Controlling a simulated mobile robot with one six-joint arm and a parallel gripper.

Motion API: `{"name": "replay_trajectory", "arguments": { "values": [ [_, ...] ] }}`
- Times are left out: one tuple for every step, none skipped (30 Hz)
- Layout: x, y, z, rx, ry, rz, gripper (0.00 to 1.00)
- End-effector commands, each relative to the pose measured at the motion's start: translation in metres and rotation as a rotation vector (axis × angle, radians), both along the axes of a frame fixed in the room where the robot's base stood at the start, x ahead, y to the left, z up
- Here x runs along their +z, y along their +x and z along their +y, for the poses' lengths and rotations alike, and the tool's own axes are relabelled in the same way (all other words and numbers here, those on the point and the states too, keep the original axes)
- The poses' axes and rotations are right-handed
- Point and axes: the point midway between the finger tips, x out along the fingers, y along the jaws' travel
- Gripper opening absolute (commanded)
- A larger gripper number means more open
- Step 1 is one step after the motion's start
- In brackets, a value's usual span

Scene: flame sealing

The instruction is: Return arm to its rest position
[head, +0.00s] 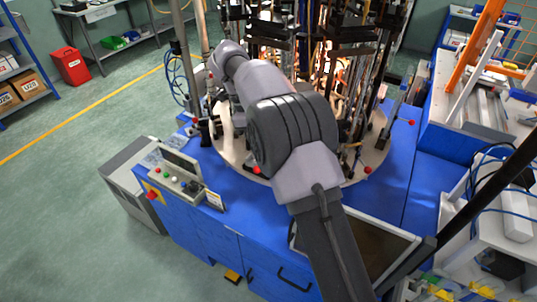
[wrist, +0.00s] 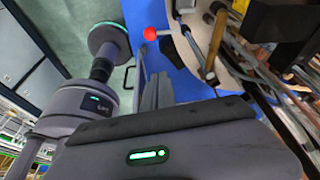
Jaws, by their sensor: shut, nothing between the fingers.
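My arm (head: 262,85) reaches over the blue machine in the head view, bent at the elbow, its far end above the left part of the round table. My gripper (wrist: 157,78) shows in the wrist view as grey fingers lying together, shut and empty. The fingers are over the blue surface, near a red ball knob (wrist: 154,34); the exact gap to it cannot be told. In the head view my gripper is hard to make out beside the table, partly behind my arm.
The round table (head: 228,148) carries dense burner fixtures and glowing parts close to my arm. A control panel (head: 175,179) with buttons stands front left. Red-knobbed levers (head: 410,122) stand out at the table's right edge. Green floor (head: 90,190) at left is open.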

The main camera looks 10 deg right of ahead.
Motion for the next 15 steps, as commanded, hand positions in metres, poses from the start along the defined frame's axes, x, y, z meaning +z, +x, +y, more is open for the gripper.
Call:
{"name": "replay_trajectory", "arguments": {
  "values": [
    [0.01, 0.001, 0.002, 0.0, 0.0, -0.001, 0.0],
    [0.013, 0.002, 0.003, 0.001, 0.001, -0.001, 0.0],
    [0.016, 0.002, 0.005, 0.0, 0.001, 0.0, 0.0],
    [0.017, 0.003, 0.005, 0.0, 0.0, 0.0, 0.0],
    [0.018, 0.003, 0.006, 0.0, 0.0, 0.0, 0.0],
    [0.019, 0.003, 0.006, 0.0, 0.0, 0.0, 0.0],
    [0.02, 0.003, 0.007, 0.0, 0.0, 0.001, 0.0],
    [0.02, 0.003, 0.007, 0.0, 0.0, 0.001, 0.0],
    [0.02, 0.003, 0.007, 0.0, 0.0, 0.001, 0.0],
    [0.02, 0.003, 0.007, 0.0, 0.0, 0.001, 0.0],
    [0.019, 0.003, 0.007, 0.0, 0.0, 0.001, 0.0],
    [0.019, 0.003, 0.007, 0.0, 0.0, 0.001, 0.0],
    [0.019, 0.003, 0.007, 0.0, 0.0, 0.001, 0.0],
    [0.019, 0.003, 0.007, 0.0, 0.0, 0.001, 0.0],
    [0.019, 0.003, 0.007, 0.0, 0.0, 0.001, 0.0]
  ]
}}
